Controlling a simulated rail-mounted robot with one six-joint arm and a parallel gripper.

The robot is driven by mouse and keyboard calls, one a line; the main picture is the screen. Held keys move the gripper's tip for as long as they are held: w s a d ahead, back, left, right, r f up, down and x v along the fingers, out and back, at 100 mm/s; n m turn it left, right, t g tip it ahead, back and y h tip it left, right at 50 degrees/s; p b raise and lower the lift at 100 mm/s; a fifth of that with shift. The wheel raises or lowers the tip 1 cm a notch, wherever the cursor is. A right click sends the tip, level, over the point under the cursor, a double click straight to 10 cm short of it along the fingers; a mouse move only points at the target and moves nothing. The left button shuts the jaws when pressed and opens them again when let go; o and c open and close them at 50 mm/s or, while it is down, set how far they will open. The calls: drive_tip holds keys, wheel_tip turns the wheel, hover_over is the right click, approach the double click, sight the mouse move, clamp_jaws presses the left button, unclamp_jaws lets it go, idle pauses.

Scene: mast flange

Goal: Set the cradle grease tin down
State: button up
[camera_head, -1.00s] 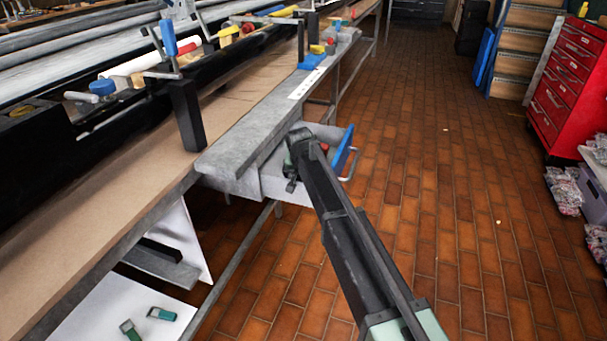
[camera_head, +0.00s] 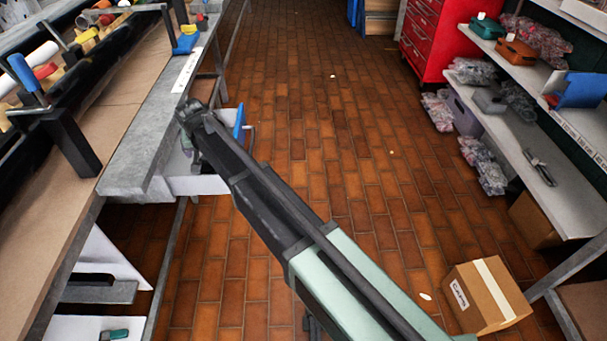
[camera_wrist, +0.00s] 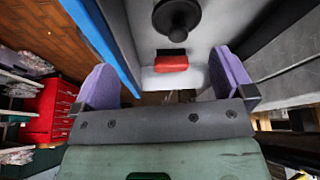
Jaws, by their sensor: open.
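My gripper (camera_wrist: 167,84) shows in the wrist view with its two purple fingers spread apart. Nothing is held between them. A red block with a dark top (camera_wrist: 171,63) lies past the fingertips on a pale grey surface. A black round piece with a knob (camera_wrist: 177,14) is farther up. I cannot tell whether either is the cradle grease tin. In the head view my arm's end is at the grey drawer (camera_head: 190,185) with the blue front (camera_head: 239,124), under the bench edge. The arm hides most of the drawer's inside and the fingers.
The grey bench edge (camera_head: 150,150) runs along the left, with a black upright post (camera_head: 72,142) and clamps. The tiled floor is mostly clear. At the right are a red tool chest (camera_head: 430,40), a loaded shelf (camera_head: 520,135) and a cardboard box (camera_head: 485,297).

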drive_tip(key=s+d+g+h, duration=0.1)
drive_tip(key=s+d, duration=0.1)
drive_tip(key=d, duration=0.6)
drive_tip(key=s+d, duration=0.3)
drive_tip(key=d, duration=0.6)
drive_tip(key=s+d+m+g, duration=0.1)
drive_tip(key=s+d, duration=0.8)
drive_tip(key=d, duration=0.3)
drive_tip(key=s+d+f+m+g, duration=0.1)
drive_tip(key=s+d+g, duration=0.1)
drive_tip(key=s+d, duration=0.8)
drive_tip(key=d, duration=0.2)
drive_tip(key=shift+d, duration=0.4)
